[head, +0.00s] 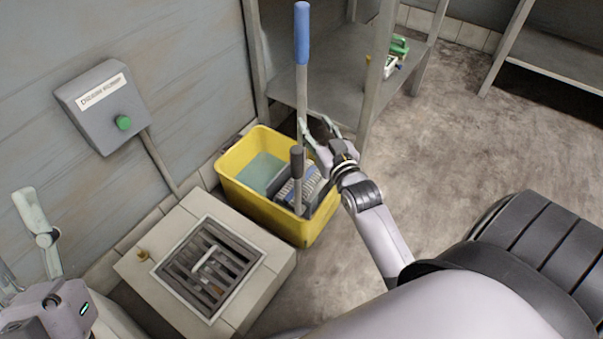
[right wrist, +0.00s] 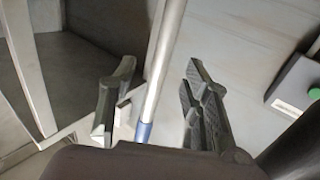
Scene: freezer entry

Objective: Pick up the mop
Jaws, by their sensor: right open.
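The mop (head: 302,85) stands upright in a yellow bucket (head: 240,205), with a grey pole and a blue grip at its top (head: 302,32). Its lower end is hidden in the bucket. My right gripper (head: 318,130) is open beside the pole, above the bucket. In the right wrist view the pole (right wrist: 160,70) runs between the two open fingers (right wrist: 155,100), nearer the left one; I cannot tell whether it touches. My left gripper (head: 22,240) is at the lower left edge, far from the mop, partly cut off; its jaw state is unclear.
A grey shelf (head: 335,100) with a green item (head: 399,46) stands behind the bucket. A wall box with a green button (head: 123,122) is at left; it also shows in the right wrist view (right wrist: 300,85). A drain grate (head: 208,268) lies in front. Floor at right is clear.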

